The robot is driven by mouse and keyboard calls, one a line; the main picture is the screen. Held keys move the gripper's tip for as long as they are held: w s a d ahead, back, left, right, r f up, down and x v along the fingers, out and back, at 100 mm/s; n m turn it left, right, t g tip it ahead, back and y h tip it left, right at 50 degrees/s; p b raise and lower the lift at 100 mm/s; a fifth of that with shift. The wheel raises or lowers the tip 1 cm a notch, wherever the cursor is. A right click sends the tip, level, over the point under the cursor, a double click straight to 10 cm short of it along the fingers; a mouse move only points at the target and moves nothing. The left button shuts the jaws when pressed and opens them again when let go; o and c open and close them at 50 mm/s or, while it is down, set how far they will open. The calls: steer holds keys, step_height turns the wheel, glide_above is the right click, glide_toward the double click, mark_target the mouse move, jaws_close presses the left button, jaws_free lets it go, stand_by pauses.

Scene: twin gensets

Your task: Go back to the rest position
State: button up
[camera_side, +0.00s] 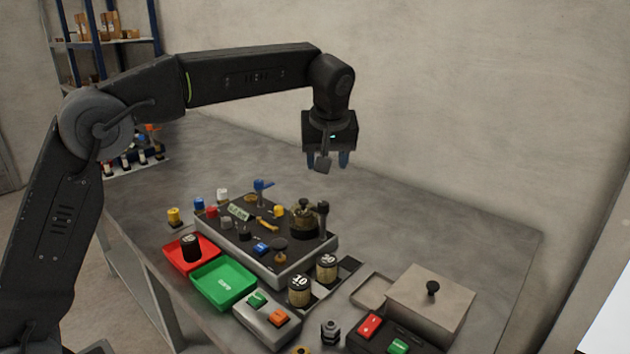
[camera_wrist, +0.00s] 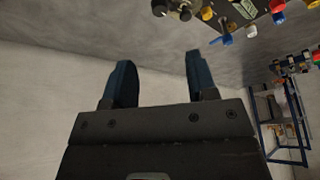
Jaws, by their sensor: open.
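My gripper (camera_side: 333,160) hangs in the air above the back of the grey table, above and beyond the dark panel board. Its fingers point down in the side view. In the wrist view my gripper (camera_wrist: 158,85) shows two blue-grey fingers set apart with nothing between them. The dark panel board (camera_side: 262,235) carries several coloured knobs, levers and a brass-coloured fitting. A corner of the panel board (camera_wrist: 243,14) also shows at the top of the wrist view. My gripper touches nothing.
A red tray (camera_side: 180,262) holds a black cylinder, and a green tray (camera_side: 222,284) looks empty. Weights (camera_side: 299,290), button boxes (camera_side: 267,312) and a lidded grey box (camera_side: 430,300) stand at the front. Shelving (camera_side: 105,40) stands behind. The table's back right is clear.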

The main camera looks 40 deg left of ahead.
steer(key=s+a+r+m+t+h, duration=0.1)
steer(key=s+m, duration=0.1)
steer(key=s, duration=0.6)
steer(key=s+a+r+m+h, duration=0.1)
steer(key=s+r+m, duration=0.1)
steer(key=s, duration=0.5)
steer(key=s+f+m, duration=0.2)
steer(key=s+f, duration=0.2)
steer(key=s, duration=0.4)
steer(key=s+f+m+t+h, duration=0.1)
steer(key=s+f+m, duration=0.2)
steer(key=s, duration=0.6)
steer(key=shift+a+f, duration=0.2)
steer(key=shift+f, duration=0.7)
